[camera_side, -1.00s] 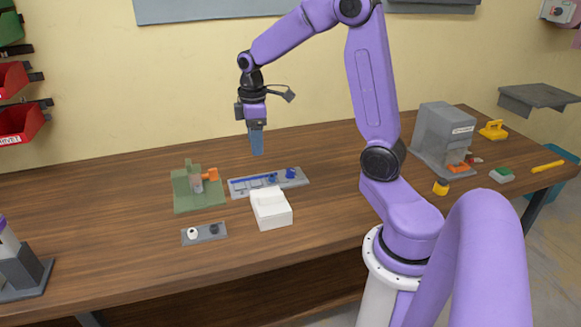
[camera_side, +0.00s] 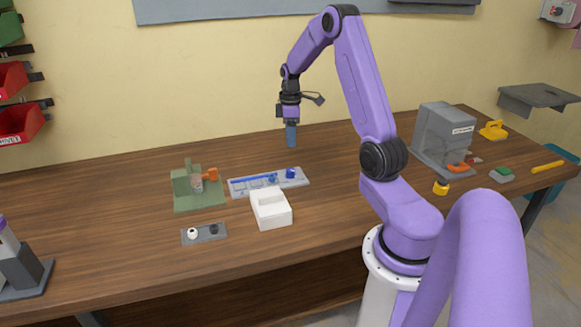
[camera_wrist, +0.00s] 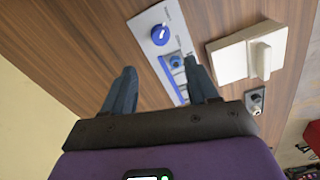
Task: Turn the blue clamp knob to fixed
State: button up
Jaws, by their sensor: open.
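The blue clamp knob (camera_side: 291,172) sits at the right end of a flat grey plate (camera_side: 238,188) on the wooden table. In the wrist view the round knob (camera_wrist: 161,34) shows a white mark on its top. A second, smaller blue part (camera_wrist: 176,61) and a long blue strip lie further along the plate. My gripper (camera_side: 291,146) is above and behind the knob, apart from it. In the wrist view my gripper (camera_wrist: 163,85) has its two fingers spread, with nothing held between them.
A white box (camera_side: 270,222) stands just in front of the plate. A green fixture with an orange part (camera_side: 185,203) is to the left. A grey machine (camera_side: 441,135) stands right.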

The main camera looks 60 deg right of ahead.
aim_at(291, 170)
notch_tip(291, 170, down, 12)
jog(key=shift+f, duration=0.15)
dwell(0.3)
jog(key=c, duration=1.1)
